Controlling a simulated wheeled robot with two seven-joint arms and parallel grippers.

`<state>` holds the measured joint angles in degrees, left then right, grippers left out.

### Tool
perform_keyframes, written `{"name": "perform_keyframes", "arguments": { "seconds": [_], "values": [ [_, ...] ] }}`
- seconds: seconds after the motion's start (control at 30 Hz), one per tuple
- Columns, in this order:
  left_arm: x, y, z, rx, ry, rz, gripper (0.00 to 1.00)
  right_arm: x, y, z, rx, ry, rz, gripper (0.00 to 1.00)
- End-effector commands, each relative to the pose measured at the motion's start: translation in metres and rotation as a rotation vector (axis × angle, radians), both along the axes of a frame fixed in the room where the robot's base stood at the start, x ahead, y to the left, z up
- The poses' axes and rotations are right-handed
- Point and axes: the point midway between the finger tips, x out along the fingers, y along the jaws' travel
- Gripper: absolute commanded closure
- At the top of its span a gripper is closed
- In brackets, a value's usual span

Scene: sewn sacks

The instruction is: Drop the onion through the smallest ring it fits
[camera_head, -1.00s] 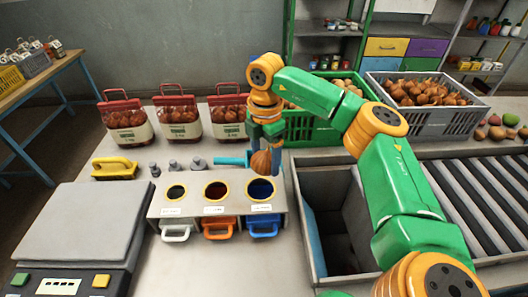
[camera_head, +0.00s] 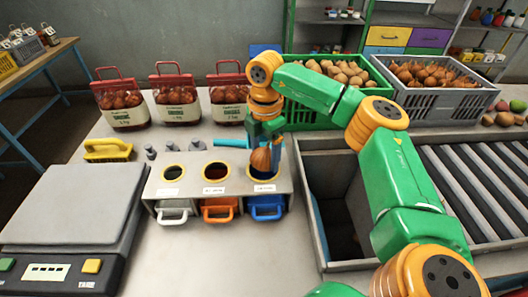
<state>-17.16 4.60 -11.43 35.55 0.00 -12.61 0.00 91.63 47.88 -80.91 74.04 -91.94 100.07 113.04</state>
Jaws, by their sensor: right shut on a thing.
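My right gripper (camera_head: 266,146) points down and is shut on a brown onion (camera_head: 261,159). The onion is over the right ring (camera_head: 264,173), above the blue drawer (camera_head: 267,206), and hides part of that ring. I cannot tell whether it touches the rim. The ring stand (camera_head: 188,191) has two more yellow-edged rings: the left ring (camera_head: 172,173) above a white drawer (camera_head: 174,212), and the middle ring (camera_head: 215,172) above an orange drawer (camera_head: 219,209). The left ring looks the smallest and the right one the largest. My left gripper is not in view.
A scale (camera_head: 72,213) stands at the left, with a yellow brush (camera_head: 108,151) behind it. Several red-topped onion sacks (camera_head: 176,99) stand behind the stand. A deep bin (camera_head: 338,222) and rollers (camera_head: 480,190) lie right. Crates of potatoes (camera_head: 345,73) and onions (camera_head: 440,75) stand behind.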

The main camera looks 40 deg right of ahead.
Motion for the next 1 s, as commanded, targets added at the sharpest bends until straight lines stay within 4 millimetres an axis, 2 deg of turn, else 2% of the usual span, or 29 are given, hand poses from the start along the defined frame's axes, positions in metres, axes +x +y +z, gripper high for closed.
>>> {"name": "perform_keyframes", "arguments": {
  "seconds": [0.13,0.17,0.23,0.5,0.57,0.8,1.0],
  "values": [
    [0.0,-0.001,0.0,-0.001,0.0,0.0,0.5,0.0,-0.001,0.0,0.0,0.0,0.0,0.93],
    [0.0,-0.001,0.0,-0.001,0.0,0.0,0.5,0.0,-0.001,0.0,0.0,0.0,0.0,0.19],
    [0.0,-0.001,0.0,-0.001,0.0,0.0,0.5,0.0,0.0,0.0,0.0,0.0,0.0,0.0],
    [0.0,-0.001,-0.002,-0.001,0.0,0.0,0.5,0.0,0.0,0.004,0.0,-0.002,0.0,0.0],
    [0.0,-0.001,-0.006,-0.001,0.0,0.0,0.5,0.001,0.0,0.013,0.0,-0.005,0.0,0.0],
    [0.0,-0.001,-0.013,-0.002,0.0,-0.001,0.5,0.0,0.0,0.062,0.0,-0.003,-0.001,0.0],
    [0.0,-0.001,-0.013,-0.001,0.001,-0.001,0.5,0.0,0.0,0.071,0.0,0.001,0.0,0.0]
  ]
}}
